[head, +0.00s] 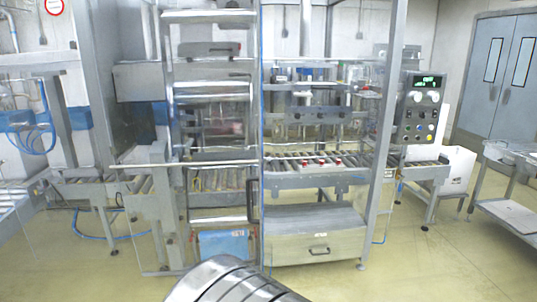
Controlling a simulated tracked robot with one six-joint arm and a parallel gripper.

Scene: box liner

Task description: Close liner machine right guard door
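The liner machine (315,215) stands in the middle of the head view, with a grey frame and roller conveyor. A clear guard panel with a blue vertical edge (261,120) stands at its middle. A dark upright handle (252,201) sits just left of that edge. Right of the edge, up to the grey right post (384,130), the rollers and inner parts show plainly. I cannot tell whether a clear door covers this right bay. My gripper is not in view; only a silver rounded part of my arm shows at the bottom.
A control panel (421,108) with a green display and buttons is mounted right of the machine. A metal table (510,160) stands at the far right, before grey double doors (498,75). The floor (420,270) at the front right is clear. Blue hoses (32,122) hang at left.

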